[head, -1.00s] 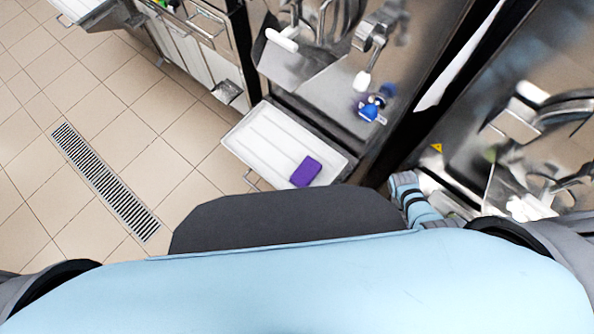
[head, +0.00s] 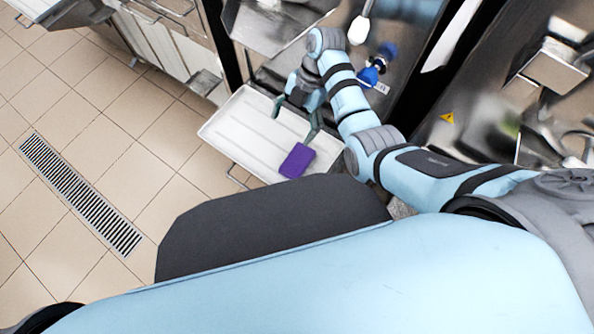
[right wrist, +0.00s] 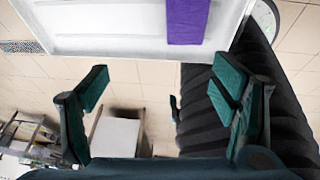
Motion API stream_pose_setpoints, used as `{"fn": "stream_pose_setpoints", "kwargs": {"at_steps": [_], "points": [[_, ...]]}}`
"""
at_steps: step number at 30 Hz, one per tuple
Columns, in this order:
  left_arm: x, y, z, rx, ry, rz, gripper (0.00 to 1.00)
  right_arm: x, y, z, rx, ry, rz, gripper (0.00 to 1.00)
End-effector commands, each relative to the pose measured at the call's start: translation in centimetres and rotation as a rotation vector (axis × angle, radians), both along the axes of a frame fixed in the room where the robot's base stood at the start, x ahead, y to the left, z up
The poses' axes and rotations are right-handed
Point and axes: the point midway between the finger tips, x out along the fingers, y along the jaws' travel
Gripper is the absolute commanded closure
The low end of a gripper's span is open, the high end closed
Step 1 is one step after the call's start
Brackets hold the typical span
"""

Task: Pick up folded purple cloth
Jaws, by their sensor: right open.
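The folded purple cloth (head: 297,160) lies on the white tray (head: 222,133), near its lower right end in the head view. It also shows at the top of the right wrist view (right wrist: 187,20), partly cut off by the picture edge. My right gripper (head: 294,112) is over the tray, above and to the left of the cloth in the head view. Its two fingers are wide apart with nothing between them, as the right wrist view (right wrist: 160,88) also shows. One finger appears close to the cloth in the head view; contact cannot be told. My left gripper is out of view.
Steel machines stand behind and to the right of the tray, with a blue-and-white item (head: 374,68) on the front of one. White-fronted cabinets (head: 178,50) stand at the upper left. Open tiled floor with a drain grate (head: 80,193) lies at the left.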

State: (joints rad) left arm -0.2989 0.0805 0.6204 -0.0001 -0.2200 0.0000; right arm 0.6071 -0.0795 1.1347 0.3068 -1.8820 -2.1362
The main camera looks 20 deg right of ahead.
Motion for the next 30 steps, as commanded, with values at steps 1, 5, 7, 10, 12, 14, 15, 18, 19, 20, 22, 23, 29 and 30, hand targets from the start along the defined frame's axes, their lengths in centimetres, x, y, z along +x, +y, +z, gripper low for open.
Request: {"fn": "stream_pose_setpoints", "kwargs": {"at_steps": [1, 5, 7, 10, 12, 14, 15, 18, 19, 20, 22, 23, 29, 30], "points": [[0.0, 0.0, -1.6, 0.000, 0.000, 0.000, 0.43, 0.1, -1.3, -0.8, -0.048, 0.001, 0.028, 0.20], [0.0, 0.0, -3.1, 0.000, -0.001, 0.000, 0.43, -0.3, -3.0, -1.3, -0.118, 0.017, 0.068, 0.20], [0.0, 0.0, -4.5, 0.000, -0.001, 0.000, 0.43, -0.7, -2.7, -2.9, -0.121, 0.021, 0.071, 0.20], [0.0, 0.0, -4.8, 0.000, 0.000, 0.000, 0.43, -1.3, -2.2, -5.1, -0.120, 0.023, 0.070, 0.20], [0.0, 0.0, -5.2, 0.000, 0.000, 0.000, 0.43, -1.7, -1.8, -6.7, -0.120, 0.023, 0.070, 0.20], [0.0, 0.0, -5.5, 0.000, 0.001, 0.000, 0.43, -1.9, -1.5, -7.7, -0.119, 0.022, 0.069, 0.20], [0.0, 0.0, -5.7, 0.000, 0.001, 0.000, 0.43, -2.0, -1.3, -8.2, -0.119, 0.022, 0.069, 0.20], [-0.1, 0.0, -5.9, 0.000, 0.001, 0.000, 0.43, -2.2, -1.1, -9.1, -0.119, 0.021, 0.069, 0.20], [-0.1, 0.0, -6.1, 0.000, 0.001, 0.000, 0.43, -2.3, -1.1, -9.5, -0.119, 0.022, 0.068, 0.20], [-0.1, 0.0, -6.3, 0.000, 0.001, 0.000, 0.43, -2.4, -1.0, -10.0, -0.119, 0.022, 0.068, 0.20], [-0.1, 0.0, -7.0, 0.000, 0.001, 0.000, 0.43, -2.7, -0.8, -11.4, -0.119, 0.024, 0.068, 0.20], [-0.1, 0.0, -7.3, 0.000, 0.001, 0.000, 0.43, -2.9, -0.7, -12.1, -0.120, 0.023, 0.068, 0.20], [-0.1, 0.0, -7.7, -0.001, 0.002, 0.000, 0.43, -3.2, -0.2, -13.5, -0.119, 0.020, 0.067, 0.20], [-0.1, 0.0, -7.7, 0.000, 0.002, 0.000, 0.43, -3.2, -0.2, -13.5, -0.119, 0.020, 0.067, 0.20]]}}
